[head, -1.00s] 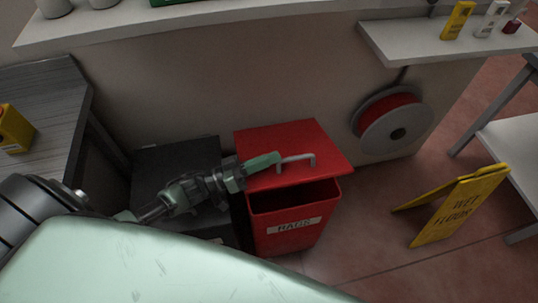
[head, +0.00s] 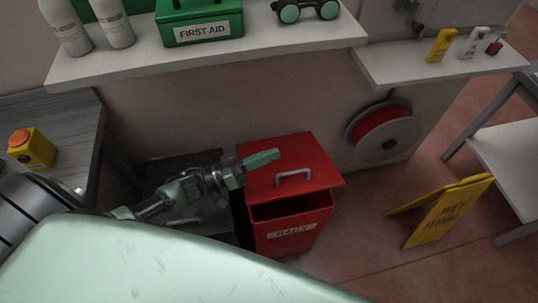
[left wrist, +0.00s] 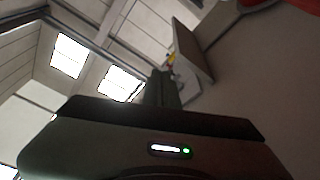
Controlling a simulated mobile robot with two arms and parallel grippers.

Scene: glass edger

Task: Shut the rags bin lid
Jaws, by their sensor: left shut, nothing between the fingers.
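The red rags bin (head: 290,238) stands on the floor in the middle of the head view, with a "RAGS" label on its front. Its red lid (head: 318,165) is partly open: a dark gap shows between its front edge and the bin's front rim. A grey bar handle (head: 293,177) is on the lid. My left gripper (head: 262,159) is shut and empty, its green fingers over the lid's left part, behind the handle. I cannot tell whether they touch the lid. The left wrist view shows the dark gripper body and shut fingers (left wrist: 163,88). My right gripper is out of view.
A dark box (head: 180,165) stands left of the bin. A hose reel (head: 385,132) hangs on the wall to the right, and a yellow wet floor sign (head: 440,212) stands on the floor. A shelf (head: 215,57) with a first aid box (head: 200,22) runs above.

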